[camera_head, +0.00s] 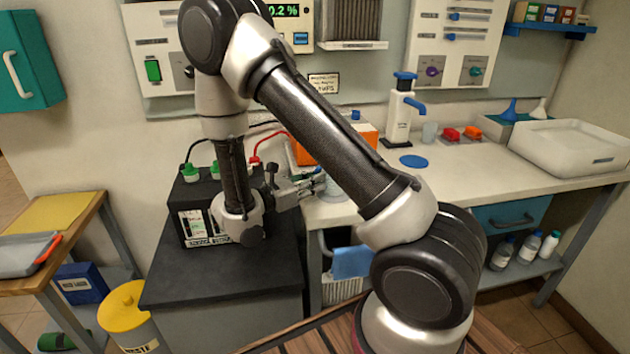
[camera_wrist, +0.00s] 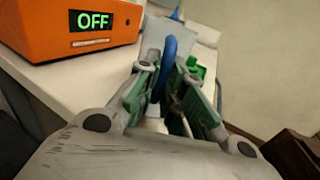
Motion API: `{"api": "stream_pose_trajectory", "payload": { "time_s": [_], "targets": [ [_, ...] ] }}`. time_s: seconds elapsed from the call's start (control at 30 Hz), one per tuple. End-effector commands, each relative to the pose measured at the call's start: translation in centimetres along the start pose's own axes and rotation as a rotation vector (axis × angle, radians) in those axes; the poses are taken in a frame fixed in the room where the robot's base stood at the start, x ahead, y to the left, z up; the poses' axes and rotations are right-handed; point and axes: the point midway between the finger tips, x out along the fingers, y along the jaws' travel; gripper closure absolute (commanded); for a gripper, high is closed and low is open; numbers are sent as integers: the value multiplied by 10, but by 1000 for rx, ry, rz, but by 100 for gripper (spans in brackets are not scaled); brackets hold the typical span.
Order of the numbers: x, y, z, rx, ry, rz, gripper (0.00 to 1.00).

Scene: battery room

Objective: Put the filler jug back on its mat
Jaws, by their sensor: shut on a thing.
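My gripper (camera_wrist: 165,90) is shut on the blue loop handle of the filler jug (camera_wrist: 168,62) in the wrist view. The jug's pale, see-through body shows just beyond the handle, partly hidden by the fingers. In the head view my gripper (camera_head: 316,184) is at the left end of the white counter, with the pale jug (camera_head: 335,188) at its tips, partly hidden by my arm. I cannot tell whether the jug touches the counter. A round blue mat (camera_head: 413,161) lies bare on the counter to the right, in front of the white pump bottle.
An orange box (camera_wrist: 75,28) reading OFF stands beside my gripper. A black battery (camera_head: 195,215) with cables is left of it. Counter around the mat is clear.

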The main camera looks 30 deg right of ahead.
Motion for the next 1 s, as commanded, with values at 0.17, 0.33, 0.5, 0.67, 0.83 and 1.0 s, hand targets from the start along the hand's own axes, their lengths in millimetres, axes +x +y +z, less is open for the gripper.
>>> {"api": "stream_pose_trajectory", "payload": {
  "time_s": [0.17, 0.33, 0.5, 0.67, 0.83, 1.0],
  "targets": [
    [0, 0, -4, 0, 0, 0, 100],
    [0, 0, -5, 0, 0, 0, 79],
    [0, 0, -5, 0, 0, 0, 65],
    [0, 0, -5, 0, 0, 0, 65],
    [-9, 1, -5, 0, 0, 3, 65],
    [-43, 1, -6, 2, 0, 6, 65]
  ]
}}
